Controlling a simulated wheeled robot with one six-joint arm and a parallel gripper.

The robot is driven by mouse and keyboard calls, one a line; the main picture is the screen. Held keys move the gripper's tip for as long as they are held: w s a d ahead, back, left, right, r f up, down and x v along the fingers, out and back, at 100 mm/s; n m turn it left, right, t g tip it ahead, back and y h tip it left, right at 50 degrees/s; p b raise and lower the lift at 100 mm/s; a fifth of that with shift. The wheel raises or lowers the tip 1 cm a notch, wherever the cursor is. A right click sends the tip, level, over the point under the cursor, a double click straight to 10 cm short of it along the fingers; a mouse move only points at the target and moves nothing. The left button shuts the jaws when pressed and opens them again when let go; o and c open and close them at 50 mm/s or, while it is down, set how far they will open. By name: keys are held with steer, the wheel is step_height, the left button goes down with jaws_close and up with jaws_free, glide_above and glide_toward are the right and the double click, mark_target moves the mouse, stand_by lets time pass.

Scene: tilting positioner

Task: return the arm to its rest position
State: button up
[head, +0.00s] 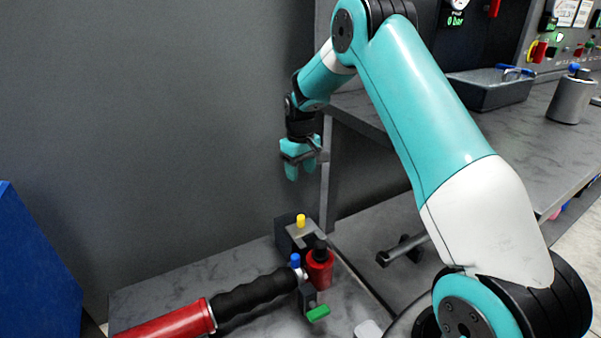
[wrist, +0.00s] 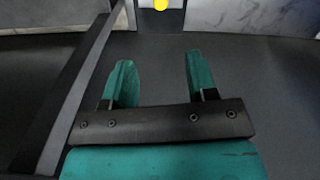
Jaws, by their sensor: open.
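My arm is bent over from the right in the head view, with a teal and white link crossing the picture. My gripper (head: 305,168) hangs pointing down in front of the grey wall, above the low bench. In the wrist view its two teal fingers (wrist: 160,82) stand apart with nothing between them. The gripper is open and empty, and it touches nothing that I can see.
The low bench (head: 165,295) carries a yellow-topped grey block (head: 290,236), a red cylinder (head: 320,268) and a red tool with a black ribbed grip (head: 255,293). A higher bench (head: 520,135) at the right holds a grey tray (head: 489,92) and cup (head: 570,100). A blue panel (head: 35,265) stands at left.

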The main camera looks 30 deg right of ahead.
stand_by(0.3)
steer(key=s+a+r+n+y, duration=0.1)
steer(key=s+a+r+n, duration=0.1)
steer(key=s+a+r, duration=0.6)
steer(key=s+a+r+n+y, duration=0.1)
steer(key=s+a+r, duration=0.45)
steer(key=a, duration=0.45)
steer(key=s+a+r+n+y, duration=0.15)
steer(key=s+a, duration=0.25)
steer(key=s, duration=0.7)
steer(key=s+a+r+n+y, duration=0.15)
steer(key=s+a, duration=0.25)
steer(key=s, duration=0.7)
step_height(320, 180, up, 17)
steer(key=p, duration=1.7)
steer(key=shift+w+d+h, duration=0.15)
steer(key=shift+w+h, duration=0.05)
steer(key=shift+h, duration=0.2)
